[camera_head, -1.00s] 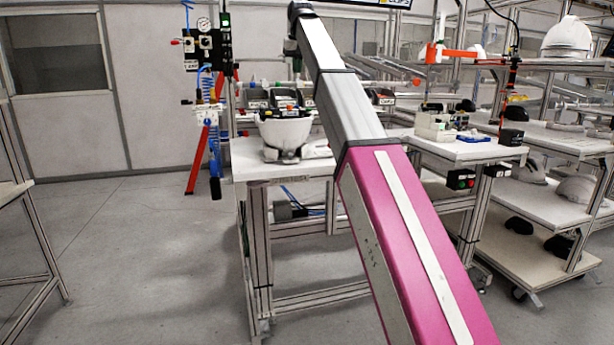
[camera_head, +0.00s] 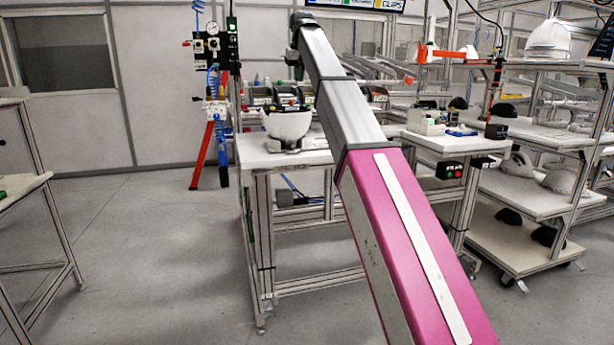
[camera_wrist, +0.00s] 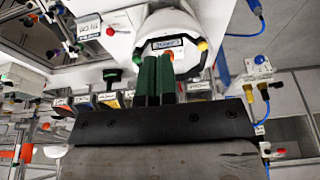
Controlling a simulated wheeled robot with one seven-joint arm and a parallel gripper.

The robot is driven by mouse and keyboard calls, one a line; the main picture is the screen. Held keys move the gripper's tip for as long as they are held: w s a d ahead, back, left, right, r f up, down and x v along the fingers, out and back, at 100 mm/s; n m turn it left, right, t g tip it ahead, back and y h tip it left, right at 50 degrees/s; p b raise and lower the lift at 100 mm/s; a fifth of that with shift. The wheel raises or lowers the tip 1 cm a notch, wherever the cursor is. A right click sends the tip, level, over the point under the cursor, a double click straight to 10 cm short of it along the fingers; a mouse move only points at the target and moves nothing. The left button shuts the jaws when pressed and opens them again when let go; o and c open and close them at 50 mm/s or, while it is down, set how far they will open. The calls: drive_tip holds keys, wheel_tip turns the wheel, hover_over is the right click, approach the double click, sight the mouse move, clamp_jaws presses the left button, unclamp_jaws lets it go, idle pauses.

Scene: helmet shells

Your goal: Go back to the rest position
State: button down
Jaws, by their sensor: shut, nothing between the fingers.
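My gripper (camera_wrist: 159,80) shows in the wrist view with its two dark green fingers close together and nothing between them. Beyond the fingertips in that view is a white helmet shell (camera_wrist: 150,22) on its fixture. The same shell (camera_head: 288,122) sits on a white workbench (camera_head: 262,160) in the head view. My arm reaches up and forward across the head view, and its far end stands above and behind the shell. The fingers themselves are hard to make out in the head view. I cannot tell the exact gap between fingers and shell.
A second bench (camera_head: 450,143) with a white box stands to the right. A shelf rack (camera_head: 530,200) with helmet shells is at far right. Another table frame (camera_head: 30,190) is at the left edge. A red-legged stand (camera_head: 202,155) is behind the bench. Floor at left is open.

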drive_tip(key=s+d+f, duration=0.2)
drive_tip(key=d+f, duration=0.2)
drive_tip(key=f, duration=1)
drive_tip(key=s+d+f+m+g, duration=0.15)
drive_tip(key=d+f, duration=0.25)
drive_tip(key=f, duration=1)
drive_tip(key=s+d+f, duration=0.3)
drive_tip(key=f, duration=1)
drive_tip(key=s+d+f, duration=0.3)
drive_tip(key=s+f, duration=0.5)
drive_tip(key=f, duration=0.2)
drive_tip(key=s+d+f+m+g, duration=0.1)
drive_tip(key=s+d+f, duration=0.3)
drive_tip(key=s+f, duration=0.5)
drive_tip(key=s+d+f, duration=0.3)
drive_tip(key=s+f, duration=0.6)
drive_tip(key=f, duration=0.1)
drive_tip(key=shift+d+f+g+h, duration=0.3)
drive_tip(key=shift+d+g+h, duration=0.05)
drive_tip(key=shift+d+h, duration=0.05)
drive_tip(key=shift+a+m, duration=0.1)
drive_tip(key=shift+m, duration=0.15)
